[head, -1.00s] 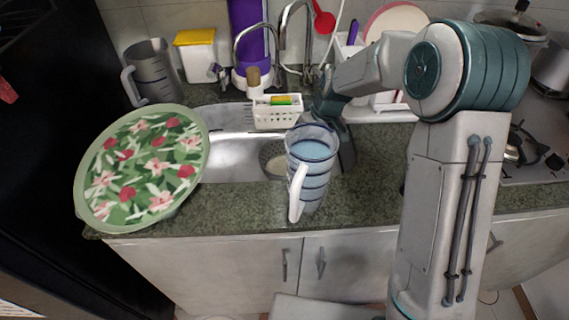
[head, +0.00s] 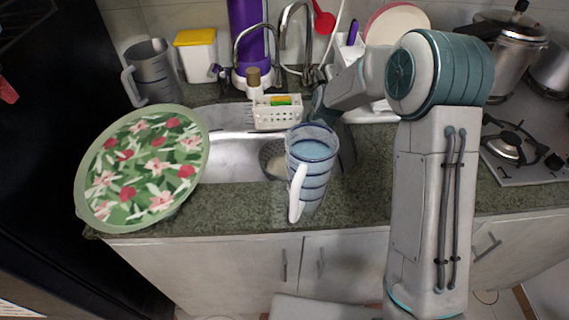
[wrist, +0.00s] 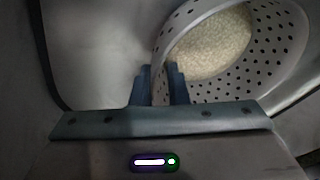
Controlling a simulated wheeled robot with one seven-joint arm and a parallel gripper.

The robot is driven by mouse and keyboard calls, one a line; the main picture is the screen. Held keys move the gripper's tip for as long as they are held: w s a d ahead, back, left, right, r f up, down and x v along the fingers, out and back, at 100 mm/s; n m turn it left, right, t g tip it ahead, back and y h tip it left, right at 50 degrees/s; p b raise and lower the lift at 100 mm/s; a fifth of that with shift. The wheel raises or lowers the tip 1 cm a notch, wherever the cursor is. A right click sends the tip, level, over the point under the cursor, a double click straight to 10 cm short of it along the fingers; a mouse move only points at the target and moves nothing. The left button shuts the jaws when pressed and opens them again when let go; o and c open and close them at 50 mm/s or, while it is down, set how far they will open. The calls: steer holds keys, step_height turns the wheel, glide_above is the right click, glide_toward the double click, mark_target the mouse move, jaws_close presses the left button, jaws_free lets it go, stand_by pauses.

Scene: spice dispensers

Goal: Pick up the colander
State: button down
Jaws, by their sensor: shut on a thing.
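The colander is a grey bowl with round holes in its wall (wrist: 285,50); pale grainy stuff shows inside it in the wrist view. In the head view the colander (head: 271,157) sits in the sink, partly hidden by the striped pitcher. My gripper (wrist: 160,74) is shut on the colander's left wall in the wrist view, one finger on each side of it. In the head view the fingers are hidden behind the pitcher.
The blue striped pitcher (head: 313,165) stands at the counter's front edge, close before my gripper. A large floral tray (head: 84,195) lies at left. A white caddy (head: 277,117) stands behind the sink (head: 230,165). The stove (head: 535,168) is at right.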

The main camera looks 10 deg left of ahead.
step_height(320, 180, up, 10)
steer(key=shift+r+p, duration=0.2)
steer(key=shift+p, duration=0.2)
steer(key=shift+d+r+y, duration=0.1)
steer(key=shift+r+y, duration=0.25)
steer(key=shift+y, duration=0.05)
steer(key=shift+f, duration=0.1)
